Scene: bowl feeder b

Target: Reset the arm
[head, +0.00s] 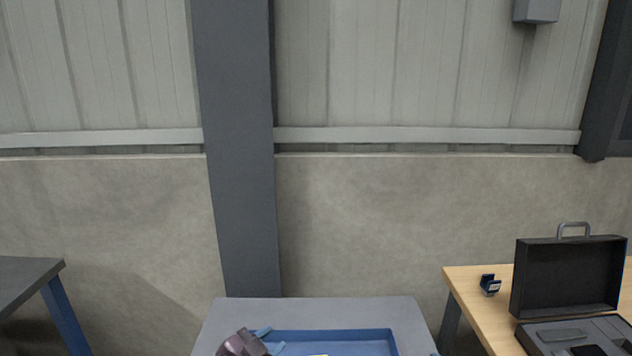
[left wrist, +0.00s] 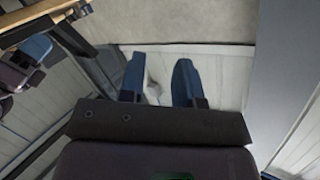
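My left gripper (head: 268,341) shows at the bottom of the head view, dark with blue fingertips, over the left end of a blue tray. In the left wrist view, its two blue fingers (left wrist: 159,82) stand apart with no object held between them. A dark part with a blue tip, seemingly my right gripper (left wrist: 28,62), shows at the left edge of the left wrist view; its finger opening cannot be made out.
The blue tray (head: 385,339) lies on a grey table (head: 220,318). On the right, a wooden table (head: 470,292) bears an open black case (head: 568,278) and a small dark blue object (head: 490,285). A dark table (head: 25,272) stands left. A grey column (head: 238,150) stands behind.

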